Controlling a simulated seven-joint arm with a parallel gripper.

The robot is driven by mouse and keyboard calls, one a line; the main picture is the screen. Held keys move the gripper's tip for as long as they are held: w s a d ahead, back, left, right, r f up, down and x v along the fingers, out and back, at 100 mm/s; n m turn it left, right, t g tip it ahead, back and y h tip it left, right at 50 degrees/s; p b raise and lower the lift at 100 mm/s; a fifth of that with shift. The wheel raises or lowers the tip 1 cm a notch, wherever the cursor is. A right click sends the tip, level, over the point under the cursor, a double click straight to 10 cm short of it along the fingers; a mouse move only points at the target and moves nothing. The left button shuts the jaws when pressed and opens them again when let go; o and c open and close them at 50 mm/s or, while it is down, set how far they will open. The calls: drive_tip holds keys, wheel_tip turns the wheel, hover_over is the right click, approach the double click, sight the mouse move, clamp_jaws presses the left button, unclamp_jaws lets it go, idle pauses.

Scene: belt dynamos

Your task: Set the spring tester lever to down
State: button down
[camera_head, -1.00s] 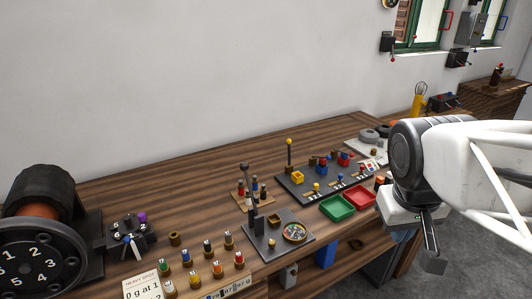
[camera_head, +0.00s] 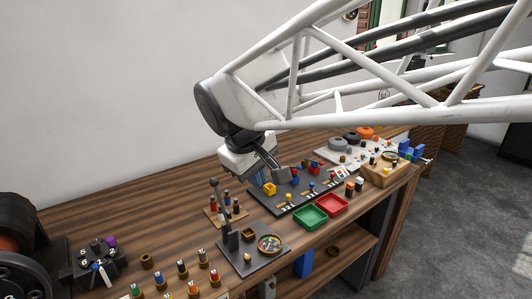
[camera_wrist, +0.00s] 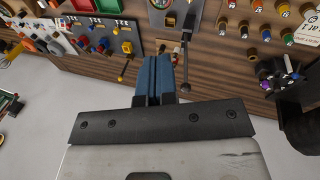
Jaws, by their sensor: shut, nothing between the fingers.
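The spring tester is a dark grey plate (camera_head: 262,252) with a round dial (camera_head: 269,244) near the front edge of the bench. Its lever (camera_head: 222,212) stands up, leaning slightly left, with a dark ball knob (camera_head: 214,182) on top. In the wrist view the lever (camera_wrist: 187,45) runs down the picture to its knob (camera_wrist: 185,87), just right of my fingers. My gripper (camera_head: 279,172) is shut and empty. It is above the bench, to the right of the knob and apart from it in the head view.
A dark panel (camera_head: 309,202) with coloured blocks and pegs lies beneath my gripper. Green (camera_head: 310,217) and red (camera_head: 332,204) trays sit in front of it. A small wooden rack (camera_head: 217,216) with several pegs stands behind the lever. Bare bench lies at the back left.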

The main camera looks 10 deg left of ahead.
drive_tip(key=s+a+r+n+t, duration=0.1)
drive_tip(key=a+n, duration=0.3)
drive_tip(key=a, duration=1.2)
drive_tip(key=shift+s+r, duration=0.3)
drive_tip(key=shift+s, duration=0.05)
drive_tip(key=shift+f, duration=0.15)
drive_tip(key=w+d+f, duration=0.2)
drive_tip(key=w+f, duration=0.5)
drive_tip(key=f, duration=0.1)
drive_tip(key=shift+w+d+f, duration=0.25)
drive_tip(key=shift+f, duration=0.15)
drive_tip(key=shift+w+d, duration=0.1)
